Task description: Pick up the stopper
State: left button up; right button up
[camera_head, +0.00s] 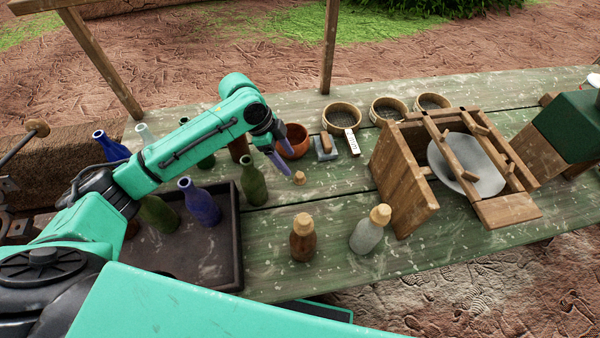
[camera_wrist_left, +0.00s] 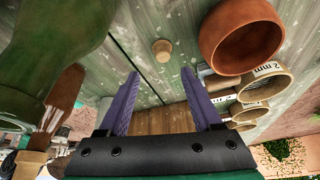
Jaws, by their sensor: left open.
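The stopper (camera_head: 299,178) is a small tan cork standing on the green table, apart from the bottles. It also shows in the left wrist view (camera_wrist_left: 162,50), roughly centred beyond my fingertips. My left gripper (camera_head: 284,163) hangs above the table just up and left of the stopper in the head view, its purple fingers apart with nothing between them. In the left wrist view my left gripper (camera_wrist_left: 160,74) is also open, and the stopper lies past the gap. My right gripper is not in view.
A green bottle (camera_head: 253,180) stands left of the stopper, by a dark tray (camera_head: 232,268). An orange-brown bowl (camera_head: 293,142) is behind it. A brown bottle (camera_head: 303,240) and a grey bottle (camera_head: 366,237), both corked, stand in front. A wooden rack (camera_head: 405,183) is on the right.

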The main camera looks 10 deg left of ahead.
aim_at(299, 174)
pick_arm(q)
jog(key=x, duration=0.3)
jog(key=p+x, duration=0.1)
jog(key=x, duration=0.3)
jog(key=shift+w+f+p, duration=0.1)
jog(key=shift+w+p, duration=0.1)
jog(key=shift+p, duration=0.1)
jog(key=shift+d+f, duration=0.1)
jog(key=shift+f, duration=0.2)
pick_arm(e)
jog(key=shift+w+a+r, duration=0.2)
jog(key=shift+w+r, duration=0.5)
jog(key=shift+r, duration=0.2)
pick_arm(q)
grip_shut()
